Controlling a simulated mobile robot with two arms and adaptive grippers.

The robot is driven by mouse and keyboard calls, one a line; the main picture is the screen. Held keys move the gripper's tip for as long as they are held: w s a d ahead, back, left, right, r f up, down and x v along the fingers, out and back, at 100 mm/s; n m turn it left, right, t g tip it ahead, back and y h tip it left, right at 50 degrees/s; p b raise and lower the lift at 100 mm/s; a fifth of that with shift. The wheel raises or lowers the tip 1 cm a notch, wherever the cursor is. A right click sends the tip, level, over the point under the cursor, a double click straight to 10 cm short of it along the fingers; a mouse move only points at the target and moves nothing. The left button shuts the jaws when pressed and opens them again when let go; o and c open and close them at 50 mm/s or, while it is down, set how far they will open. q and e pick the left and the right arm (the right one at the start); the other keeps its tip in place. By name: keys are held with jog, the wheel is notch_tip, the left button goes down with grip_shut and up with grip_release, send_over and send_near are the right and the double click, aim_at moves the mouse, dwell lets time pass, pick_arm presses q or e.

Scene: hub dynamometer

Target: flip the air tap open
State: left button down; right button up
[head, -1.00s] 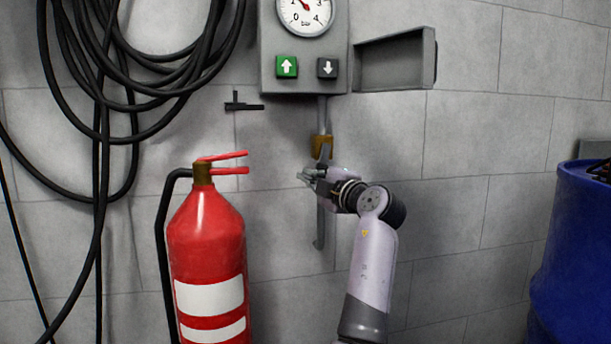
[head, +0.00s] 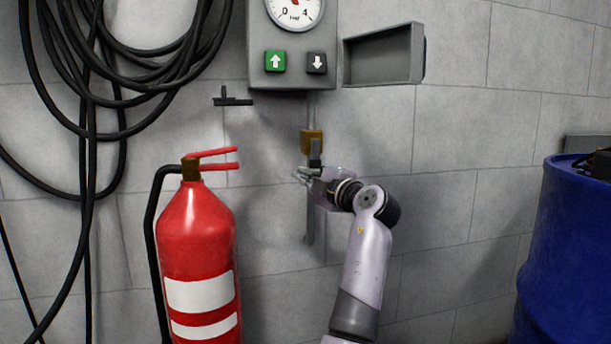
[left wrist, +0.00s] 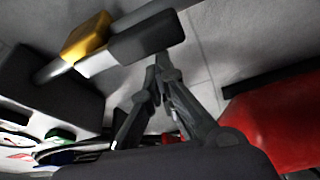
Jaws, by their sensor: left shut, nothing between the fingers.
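The air tap is a brass body (head: 312,141) on the thin grey pipe under the gauge box, with a short dark lever (head: 316,154) just below it. In the left wrist view the brass body (left wrist: 87,38) is at upper left, with the dark lever (left wrist: 148,45) reaching right from it. My left gripper (head: 298,174) is just below the lever; its fingers (left wrist: 158,68) are shut and empty, with their tips close to the lever's underside. I cannot tell whether they touch. My right gripper is not in view.
The gauge box (head: 258,78) with green and dark arrow buttons hangs above, beside an open grey wall tray (head: 385,57). A red fire extinguisher (head: 197,240) stands left of my arm. Black hoses (head: 85,120) hang at left. A blue drum (head: 570,250) stands at right.

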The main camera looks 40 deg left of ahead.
pick_arm(q)
jog(key=v, duration=1.2)
jog(key=shift+f, duration=0.1)
